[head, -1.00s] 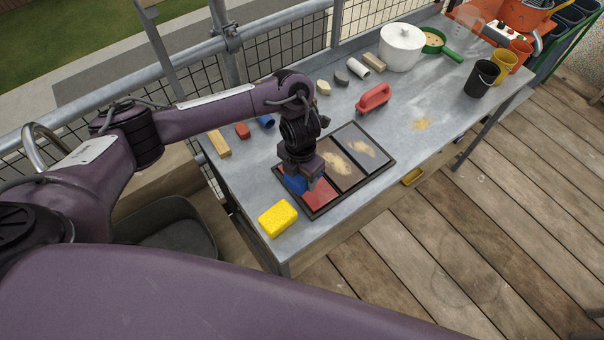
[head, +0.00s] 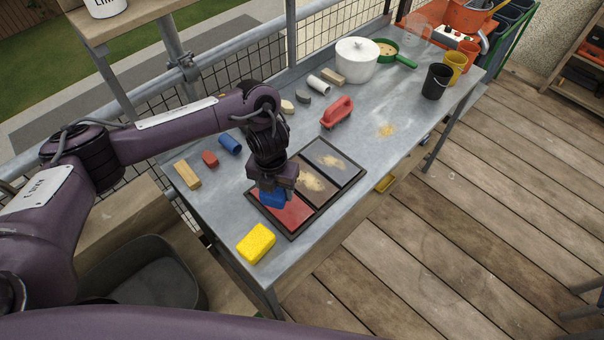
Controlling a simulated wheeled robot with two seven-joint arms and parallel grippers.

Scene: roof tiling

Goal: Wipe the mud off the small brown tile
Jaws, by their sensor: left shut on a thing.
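A dark tray (head: 252,197) on the grey table holds three tiles side by side. The brown tile (head: 321,196) is in the middle, with a sandy mud patch (head: 311,181) on it. The red tile (head: 291,213) is nearest and looks clean. The grey tile (head: 347,173) is farthest and has a lighter smear (head: 334,162). My left gripper (head: 274,190) points down over the red tile's left part, shut on a blue block (head: 270,200), perhaps a sponge. The gripper hides much of the block; I cannot tell if it touches the tile. My right gripper is not in view.
A yellow sponge (head: 256,243) lies at the table's near end. A red-handled float (head: 337,112), a white pot (head: 357,62), a green pan (head: 388,50) and a black bucket (head: 436,82) stand farther back. A blue cylinder (head: 230,144) and small blocks lie left. Sand (head: 386,131) lies on clear tabletop.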

